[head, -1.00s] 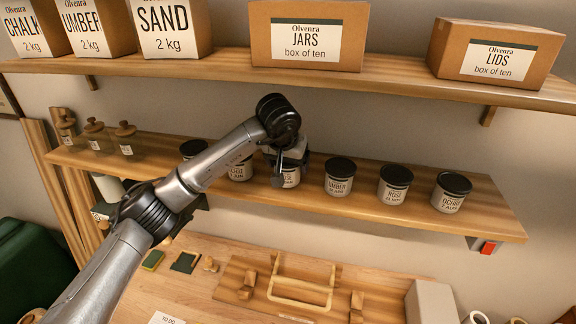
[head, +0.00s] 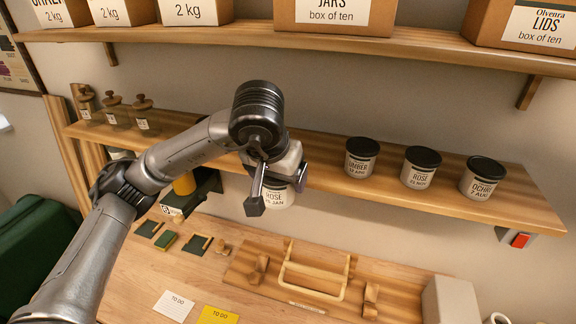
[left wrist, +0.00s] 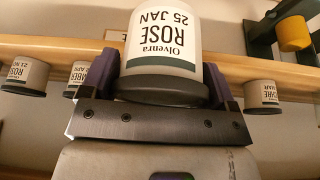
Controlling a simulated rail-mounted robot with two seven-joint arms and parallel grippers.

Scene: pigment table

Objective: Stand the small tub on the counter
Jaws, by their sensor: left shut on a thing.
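The small tub (head: 277,196) is white with a dark lid; its label reads ROSE 25 JAN. My left gripper (head: 283,168) is shut on it and holds it in front of the lower shelf's front edge, above the counter (head: 150,275). The gripper and wrist hide its upper part in the head view. In the left wrist view the tub (left wrist: 163,40) sits between the purple-padded fingers (left wrist: 163,82), and its label shows upside down. My right gripper is not in view.
Several similar tubs stand on the lower shelf (head: 470,212), including Umber (head: 360,158), another Rose (head: 420,168) and Ochre (head: 483,179).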

